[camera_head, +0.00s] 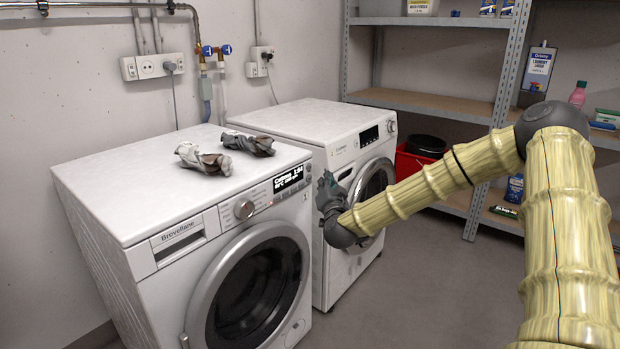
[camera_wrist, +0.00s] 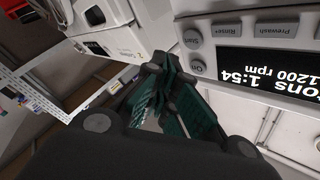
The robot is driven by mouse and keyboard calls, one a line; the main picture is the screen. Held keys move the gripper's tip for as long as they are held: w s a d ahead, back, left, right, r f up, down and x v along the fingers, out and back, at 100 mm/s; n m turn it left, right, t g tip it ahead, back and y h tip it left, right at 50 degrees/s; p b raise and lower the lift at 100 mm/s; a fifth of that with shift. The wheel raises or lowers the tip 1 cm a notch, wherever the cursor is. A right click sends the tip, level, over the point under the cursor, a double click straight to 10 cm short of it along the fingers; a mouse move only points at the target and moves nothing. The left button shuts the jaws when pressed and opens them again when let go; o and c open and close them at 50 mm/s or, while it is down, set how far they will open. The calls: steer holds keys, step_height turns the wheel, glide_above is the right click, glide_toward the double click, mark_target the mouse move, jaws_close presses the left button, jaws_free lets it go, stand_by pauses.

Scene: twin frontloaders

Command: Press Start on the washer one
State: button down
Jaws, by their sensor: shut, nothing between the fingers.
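The near washer, labelled Brovellane (camera_head: 110,205), stands at the left with its round door shut. Its lit display (camera_head: 292,178) reads Cottons 1:54, 1200 rpm, and shows upside down in the wrist view (camera_wrist: 270,80). In that view the Start button (camera_wrist: 192,38) and the On button (camera_wrist: 197,66) sit at the panel's end. My gripper (camera_head: 327,180) is shut and empty by the panel's right end. In the wrist view its dark green fingertips (camera_wrist: 160,62) are left of the On button and below-left of Start. I cannot tell whether they touch the panel.
A second white washer (camera_head: 310,122) stands to the right, behind my gripper. Two crumpled grey items (camera_head: 203,160) lie on the near washer. A red bucket (camera_head: 412,163) and a metal shelf (camera_head: 430,103) are at the back right. The floor (camera_head: 410,300) in front is clear.

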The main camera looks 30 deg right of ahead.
steer(key=shift+s+d+p, duration=0.25)
steer(key=shift+s+p, duration=0.05)
steer(key=shift+s, duration=0.3)
steer(key=shift+s+d+p, duration=0.25)
steer(key=shift+s+p, duration=0.05)
steer(key=shift+s, duration=0.3)
steer(key=shift+s+d+p, duration=0.25)
steer(key=shift+s+p, duration=0.05)
steer(key=shift+s, duration=0.3)
steer(key=shift+s+d, duration=0.1)
steer(key=shift+s, duration=0.1)
